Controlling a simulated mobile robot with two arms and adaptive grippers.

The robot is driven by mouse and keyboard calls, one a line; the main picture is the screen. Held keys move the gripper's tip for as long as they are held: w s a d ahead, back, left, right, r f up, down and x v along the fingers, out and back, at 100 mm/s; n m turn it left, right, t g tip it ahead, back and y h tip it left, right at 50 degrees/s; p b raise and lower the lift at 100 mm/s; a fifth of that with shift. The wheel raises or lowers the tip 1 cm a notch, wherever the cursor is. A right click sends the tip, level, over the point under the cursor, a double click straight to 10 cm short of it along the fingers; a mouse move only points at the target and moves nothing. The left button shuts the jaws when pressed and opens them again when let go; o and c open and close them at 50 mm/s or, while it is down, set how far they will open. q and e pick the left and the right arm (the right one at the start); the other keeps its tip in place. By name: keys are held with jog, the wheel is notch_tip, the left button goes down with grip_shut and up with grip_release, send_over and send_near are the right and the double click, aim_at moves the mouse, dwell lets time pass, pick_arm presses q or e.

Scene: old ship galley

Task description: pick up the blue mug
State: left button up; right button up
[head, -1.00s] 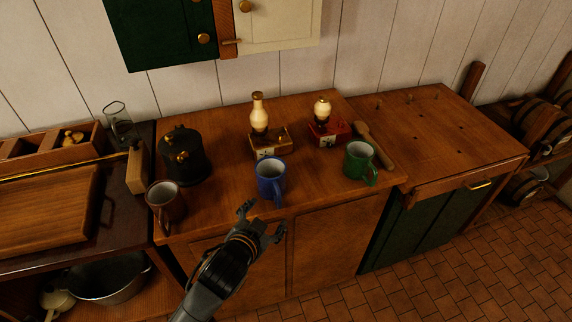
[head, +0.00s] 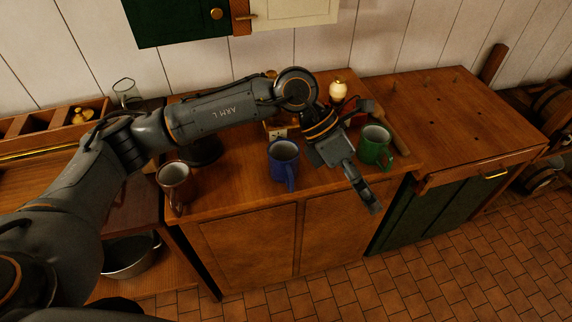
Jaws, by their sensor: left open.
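The blue mug (head: 283,162) stands upright near the front edge of the wooden counter, its handle toward me. My left arm reaches across from the left, above and behind the mug, and bends down on its right side. My left gripper (head: 368,200) is open and empty. It points down toward the front, right of the blue mug and apart from it in the picture. My right gripper is not in view.
A green mug (head: 375,146) stands close to the right of my left gripper. A brown mug (head: 175,185) stands at the counter's left end. The counter (head: 448,120) farther right is mostly clear.

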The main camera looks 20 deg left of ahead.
pick_arm(q)
jog(key=w+a+t+y, duration=0.2)
jog(key=w+a+y, duration=0.3)
jog(key=a, duration=0.6)
jog(key=y, duration=0.3)
send_over(290, 171)
jog(key=a, duration=0.2)
jog(key=shift+n, duration=0.3)
jog(key=f+p, duration=0.1)
jog(key=f, duration=0.4)
jog(key=d+f+p, duration=0.1)
jog(key=f, duration=0.2)
jog(key=shift+s+d+f+p, duration=0.1)
jog(key=shift+s+f+p, duration=0.1)
jog(key=shift+f+p, duration=0.15)
jog(key=f, duration=0.1)
jog(key=d+f+p, duration=0.1)
jog(key=f, duration=0.1)
jog(key=shift+w+f+p, duration=0.2)
jog(key=shift+f+p, duration=0.1)
jog(key=shift+f, duration=0.45)
jog(key=c, duration=1.4)
